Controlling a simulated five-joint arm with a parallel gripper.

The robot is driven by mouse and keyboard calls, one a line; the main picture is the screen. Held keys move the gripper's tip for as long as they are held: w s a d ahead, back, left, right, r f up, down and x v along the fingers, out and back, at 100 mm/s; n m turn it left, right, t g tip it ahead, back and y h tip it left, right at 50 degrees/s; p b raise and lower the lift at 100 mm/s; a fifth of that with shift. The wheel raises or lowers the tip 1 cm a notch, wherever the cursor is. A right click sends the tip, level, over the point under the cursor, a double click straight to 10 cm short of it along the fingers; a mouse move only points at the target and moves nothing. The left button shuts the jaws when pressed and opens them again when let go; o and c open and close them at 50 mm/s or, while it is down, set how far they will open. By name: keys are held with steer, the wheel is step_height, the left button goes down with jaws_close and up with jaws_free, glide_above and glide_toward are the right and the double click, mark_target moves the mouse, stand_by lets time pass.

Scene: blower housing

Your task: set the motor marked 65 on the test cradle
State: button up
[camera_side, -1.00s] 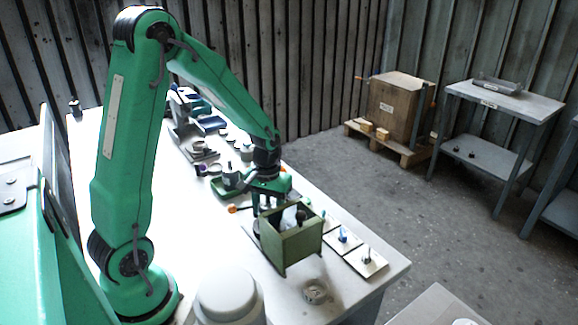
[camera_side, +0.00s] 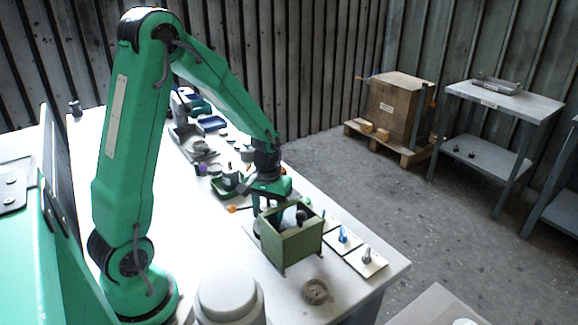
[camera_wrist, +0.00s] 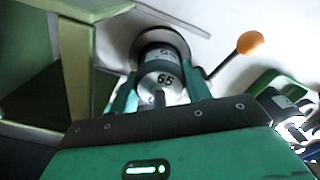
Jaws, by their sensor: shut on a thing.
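In the side view my gripper (camera_side: 266,205) points down behind the green open-topped housing (camera_side: 291,247), which hides the held motor. I cannot pick out the test cradle for sure.
The housing's wall (camera_wrist: 76,65) stands close to the left of my fingers in the wrist view. An orange knob (camera_wrist: 250,43) on a rod is to the right. Small plates with upright pins (camera_side: 367,260) and a round part (camera_side: 316,291) lie near the table's front right.

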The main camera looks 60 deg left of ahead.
steer(key=shift+f, duration=0.3)
steer(key=o, duration=1.6)
steer(key=shift+r, duration=0.1)
steer(key=shift+d+r, duration=0.1)
steer(key=shift+r, duration=2.45)
steer(key=shift+c, duration=0.2)
steer(key=shift+o, duration=1.1)
steer(key=shift+r, duration=1.2)
steer(key=shift+r, duration=0.1)
